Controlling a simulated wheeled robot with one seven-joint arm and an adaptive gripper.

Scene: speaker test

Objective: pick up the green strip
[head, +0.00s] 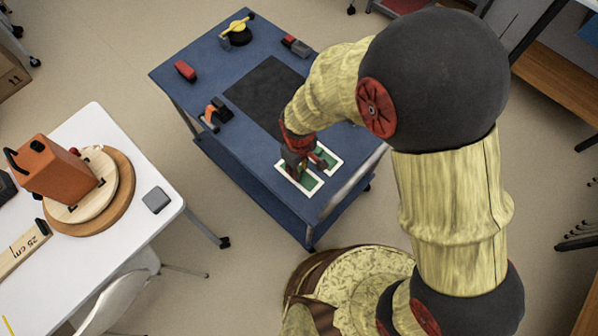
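Green shows inside white borders at the near right corner of the blue table, in the head view. One green patch (309,183) lies just below my gripper and another (329,158) to its right. I cannot tell whether these are one green strip partly covered by my gripper or separate pieces. My gripper (303,172) points down over this spot, with its dark and red parts hiding some of the green. Its fingertips are small and partly hidden. I cannot tell whether they are open, touch the green or hold anything.
The blue table (191,97) carries a dark mat (262,92), a red block (185,69), an orange-handled tool (214,113) and a yellow-topped black object (238,32). A white table (148,223) at left holds an orange box (55,170) on round wooden boards.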

